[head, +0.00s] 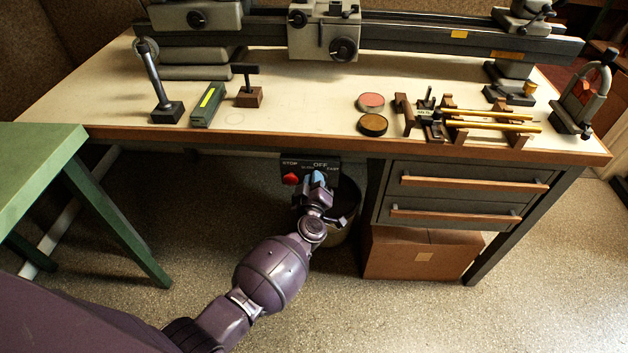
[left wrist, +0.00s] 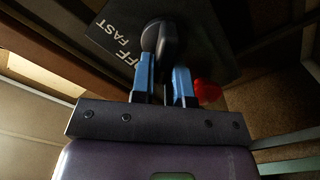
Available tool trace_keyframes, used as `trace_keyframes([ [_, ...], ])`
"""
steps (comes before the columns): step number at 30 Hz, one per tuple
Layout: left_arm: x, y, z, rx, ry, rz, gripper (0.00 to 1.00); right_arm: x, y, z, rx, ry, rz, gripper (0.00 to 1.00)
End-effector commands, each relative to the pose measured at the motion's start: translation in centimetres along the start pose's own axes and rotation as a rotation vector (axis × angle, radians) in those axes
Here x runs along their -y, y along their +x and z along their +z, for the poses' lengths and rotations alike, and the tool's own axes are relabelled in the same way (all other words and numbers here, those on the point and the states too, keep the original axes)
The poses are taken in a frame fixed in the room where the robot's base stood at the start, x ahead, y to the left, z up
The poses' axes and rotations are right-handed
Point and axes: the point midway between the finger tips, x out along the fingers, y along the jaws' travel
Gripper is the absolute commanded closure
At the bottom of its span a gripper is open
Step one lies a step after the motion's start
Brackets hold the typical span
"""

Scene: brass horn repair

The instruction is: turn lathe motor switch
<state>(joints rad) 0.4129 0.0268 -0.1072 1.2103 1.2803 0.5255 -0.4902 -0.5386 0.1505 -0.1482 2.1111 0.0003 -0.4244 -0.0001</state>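The lathe motor switch panel (head: 296,161) is a dark plate under the front edge of the bench, lettered STOP, OFF and FAST, with a red button (head: 290,179) at its left. My left gripper (head: 318,179) is at the panel, its blue fingers covering the switch knob in the head view. In the left wrist view, the black knob (left wrist: 158,38) stands at the fingertips of my left gripper (left wrist: 165,72). The fingers sit close together with a dark part of the knob between them. The red button (left wrist: 208,91) is beside the right finger. My right gripper is out of view.
The bench (head: 300,98) carries the lathe (head: 323,38) and several small tools. Drawers (head: 465,190) and a cardboard box (head: 420,254) are right of the panel. A bin (head: 343,205) stands behind my gripper. A green table (head: 38,160) is at left.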

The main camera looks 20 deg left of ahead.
Motion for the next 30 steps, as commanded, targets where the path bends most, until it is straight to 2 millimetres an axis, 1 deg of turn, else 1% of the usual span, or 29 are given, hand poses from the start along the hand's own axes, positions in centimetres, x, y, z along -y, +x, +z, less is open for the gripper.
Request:
trace_keyframes([
  [1, 0.1, -0.1, 0.2, 0.003, 0.0, -0.001, 0.78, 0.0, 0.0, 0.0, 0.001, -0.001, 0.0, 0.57],
  [4, 0.1, -0.1, 0.1, 0.002, 0.001, -0.001, 0.62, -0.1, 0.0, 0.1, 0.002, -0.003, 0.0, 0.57],
  [5, 0.1, -0.1, 0.1, 0.002, 0.001, -0.001, 0.6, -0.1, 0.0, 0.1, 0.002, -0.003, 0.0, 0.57],
  [13, 0.0, -0.1, 0.0, 0.001, 0.001, 0.0, 0.6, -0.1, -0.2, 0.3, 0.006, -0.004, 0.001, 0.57],
  [17, 0.0, -0.8, 0.0, 0.001, 0.0, 0.0, 0.6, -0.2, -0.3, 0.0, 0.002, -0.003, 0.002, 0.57],
  [20, -0.1, -2.0, -0.1, 0.0, 0.0, 0.0, 0.6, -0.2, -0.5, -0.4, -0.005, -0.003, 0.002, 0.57],
  [25, -0.1, -4.9, -0.2, 0.0, -0.001, 0.0, 0.6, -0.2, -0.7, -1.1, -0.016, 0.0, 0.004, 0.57],
  [30, -0.1, -7.7, -0.1, 0.001, -0.001, 0.0, 0.6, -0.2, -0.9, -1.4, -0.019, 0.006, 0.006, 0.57],
])
